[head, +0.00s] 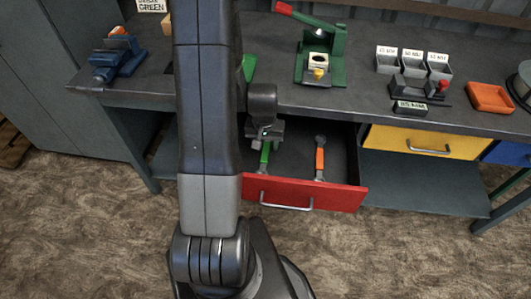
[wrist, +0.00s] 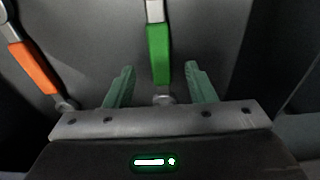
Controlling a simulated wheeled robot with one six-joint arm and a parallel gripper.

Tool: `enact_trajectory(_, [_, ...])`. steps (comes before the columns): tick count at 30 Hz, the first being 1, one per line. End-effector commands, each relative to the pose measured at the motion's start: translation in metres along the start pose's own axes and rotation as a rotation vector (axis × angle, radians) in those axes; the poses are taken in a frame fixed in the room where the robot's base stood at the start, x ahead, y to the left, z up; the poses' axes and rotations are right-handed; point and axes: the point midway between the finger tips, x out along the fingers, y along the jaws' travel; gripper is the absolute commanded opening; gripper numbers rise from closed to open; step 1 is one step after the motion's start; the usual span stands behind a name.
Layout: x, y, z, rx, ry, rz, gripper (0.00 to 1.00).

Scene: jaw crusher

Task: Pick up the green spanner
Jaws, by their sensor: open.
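The green spanner (head: 265,158) lies in the open red drawer (head: 305,194), partly hidden by my arm in the head view. In the wrist view the green spanner (wrist: 159,55) has a green handle with metal at both ends. It points straight up the picture between my two fingers. My gripper (wrist: 158,85) is open and empty, with a finger on each side of the spanner's line. In the head view my gripper (head: 265,139) is over the drawer, above the spanner. I cannot tell the exact height between them.
An orange spanner (head: 319,158) lies to the right in the same drawer, and it also shows at the left of the wrist view (wrist: 35,67). The workbench edge (head: 330,114) is behind the drawer. A closed yellow drawer (head: 425,142) is to the right. A green press (head: 322,55) stands on the bench.

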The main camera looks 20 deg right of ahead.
Motion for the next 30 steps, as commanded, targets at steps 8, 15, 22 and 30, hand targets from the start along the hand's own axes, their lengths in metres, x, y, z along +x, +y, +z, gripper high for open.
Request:
enact_trajectory(8, [0.031, 0.0, 0.001, 0.001, -0.003, 0.0, 0.5])
enact_trajectory(15, [0.036, 0.0, 0.001, 0.001, 0.0, 0.0, 0.5])
enact_trajectory(22, [0.035, 0.0, 0.001, 0.0, 0.0, 0.0, 0.24])
enact_trajectory(30, [0.035, 0.0, 0.0, 0.0, 0.0, 0.0, 0.0])
